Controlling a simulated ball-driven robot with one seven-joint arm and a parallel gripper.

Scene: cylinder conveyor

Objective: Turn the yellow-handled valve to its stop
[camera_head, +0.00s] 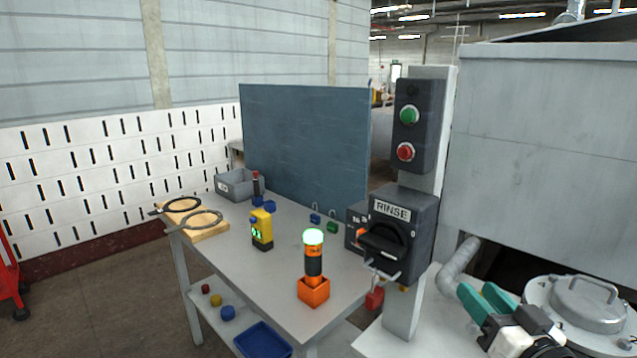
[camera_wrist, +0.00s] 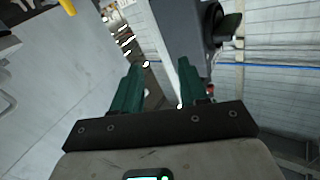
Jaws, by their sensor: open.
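No yellow-handled valve shows clearly in the head view. In the wrist view a small yellow piece (camera_wrist: 68,6) is cut off at the top edge, beside a large grey surface; I cannot tell whether it is the valve's handle. My gripper (camera_head: 488,287) is at the lower right of the head view, its two green fingers apart and nothing seen between them. It is right of the switch post and in front of the grey tank. In the wrist view my gripper (camera_wrist: 159,72) is open, its fingers pointing up the picture.
A grey post carries the black RINSE switch box (camera_head: 398,225) and a green and red button box (camera_head: 410,130). A grey tank (camera_head: 545,130) fills the right. A round metal lid (camera_head: 590,305) is close right of my gripper. The table (camera_head: 225,255) at left holds several small items.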

